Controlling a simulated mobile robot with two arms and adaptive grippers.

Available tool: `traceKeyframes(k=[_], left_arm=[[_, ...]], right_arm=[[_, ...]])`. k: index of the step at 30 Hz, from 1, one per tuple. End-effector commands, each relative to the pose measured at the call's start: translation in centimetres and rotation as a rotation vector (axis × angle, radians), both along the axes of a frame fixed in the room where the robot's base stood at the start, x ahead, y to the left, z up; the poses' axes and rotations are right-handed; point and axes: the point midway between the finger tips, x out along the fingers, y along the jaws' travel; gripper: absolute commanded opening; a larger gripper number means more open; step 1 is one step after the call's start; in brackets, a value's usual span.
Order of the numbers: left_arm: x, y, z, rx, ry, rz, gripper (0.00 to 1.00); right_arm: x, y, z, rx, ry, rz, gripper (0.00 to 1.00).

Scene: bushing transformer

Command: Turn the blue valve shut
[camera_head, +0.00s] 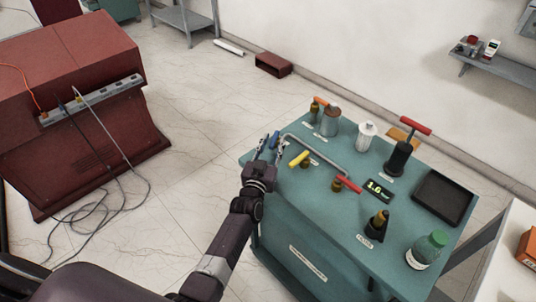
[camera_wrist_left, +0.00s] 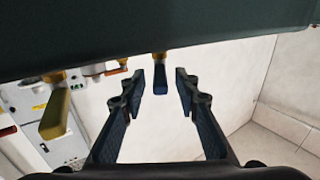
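The blue valve handle (camera_head: 275,139) is on the left edge of the teal bench top (camera_head: 310,205). It shows in the left wrist view (camera_wrist_left: 159,84), hanging below a brass stem. My left gripper (camera_head: 270,146) is open at the blue handle, with one finger on each side. In the wrist view the fingertips (camera_wrist_left: 161,82) leave a gap on both sides of the handle, so it is not gripped. How deep the handle sits between the fingers is hard to tell. My right gripper is in neither view.
A yellow-handled valve (camera_head: 299,158) stands close to the blue one, also visible in the wrist view (camera_wrist_left: 56,114). A red-handled valve (camera_head: 347,185), grey pipe (camera_head: 318,151), metal canister (camera_head: 330,121), pump (camera_head: 399,157) and black tray (camera_head: 443,197) occupy the bench. Open floor lies left.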

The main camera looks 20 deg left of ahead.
Motion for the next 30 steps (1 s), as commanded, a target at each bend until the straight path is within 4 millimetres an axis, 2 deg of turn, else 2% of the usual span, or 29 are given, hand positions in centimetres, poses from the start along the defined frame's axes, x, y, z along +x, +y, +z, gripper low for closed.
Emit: traceKeyframes(k=[15,21,30], left_arm=[[-9.2,-0.5,-0.1,-0.001,0.003,0.000,0.29],[-10.9,-0.6,0.0,0.000,0.002,0.000,0.29],[-11.1,-0.6,0.0,-0.001,0.000,0.000,0.29]], right_arm=[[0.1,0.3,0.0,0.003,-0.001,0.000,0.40],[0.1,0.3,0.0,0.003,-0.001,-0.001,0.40],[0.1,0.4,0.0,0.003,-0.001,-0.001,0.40]])
